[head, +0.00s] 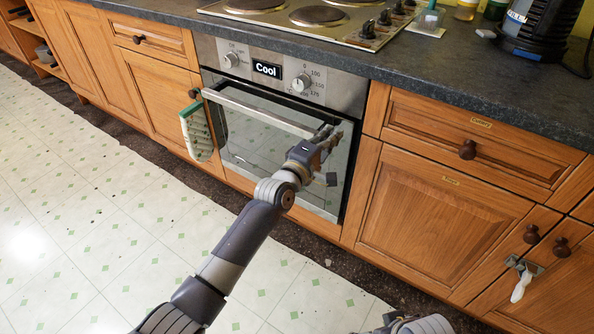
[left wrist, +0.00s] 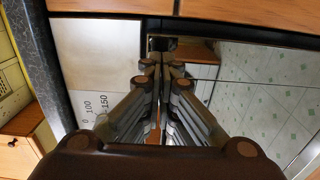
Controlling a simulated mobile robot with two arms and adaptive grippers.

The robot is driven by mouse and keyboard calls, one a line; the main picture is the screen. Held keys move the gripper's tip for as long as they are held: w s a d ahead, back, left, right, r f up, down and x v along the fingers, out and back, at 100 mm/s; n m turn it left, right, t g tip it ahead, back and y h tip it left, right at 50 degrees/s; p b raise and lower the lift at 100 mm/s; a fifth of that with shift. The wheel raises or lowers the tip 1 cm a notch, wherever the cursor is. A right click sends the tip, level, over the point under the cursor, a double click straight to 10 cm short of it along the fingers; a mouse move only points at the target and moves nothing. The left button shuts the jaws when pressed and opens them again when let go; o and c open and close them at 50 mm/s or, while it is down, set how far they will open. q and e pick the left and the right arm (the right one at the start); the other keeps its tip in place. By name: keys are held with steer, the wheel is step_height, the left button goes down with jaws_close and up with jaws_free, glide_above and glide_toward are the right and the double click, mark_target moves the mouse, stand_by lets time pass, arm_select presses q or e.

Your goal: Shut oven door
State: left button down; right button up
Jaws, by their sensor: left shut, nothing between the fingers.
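The oven (head: 270,150) is built into the wooden cabinets under the worktop. Its dark glass door stands upright, shut or very nearly shut; I cannot tell whether a small gap remains at the top. The metal door handle (head: 258,112) runs across the top of the door. My left gripper (head: 329,134) is shut and empty at the handle's right end, close against the upper right of the door. In the left wrist view my shut fingers (left wrist: 165,58) point at the door's upper edge, with the reflective glass (left wrist: 255,95) to the right.
The control panel (head: 290,75) with knobs and a "Cool" display sits above the door. A towel (head: 196,132) hangs left of the oven. A hob (head: 320,15) is on the worktop (head: 470,75). Wooden cabinets (head: 440,220) flank the oven. The tiled floor (head: 100,220) in front is clear.

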arm_select(q)
steer(key=p+v, duration=0.2)
steer(key=v, duration=0.8)
steer(key=shift+s+a, duration=0.25)
steer(key=shift+s, duration=0.1)
arm_select(e)
step_height(320, 180, down, 10)
steer(key=shift+s+a+r+g, duration=0.15)
steer(key=shift+s+a+g, duration=0.05)
steer(key=shift+a+g, duration=0.15)
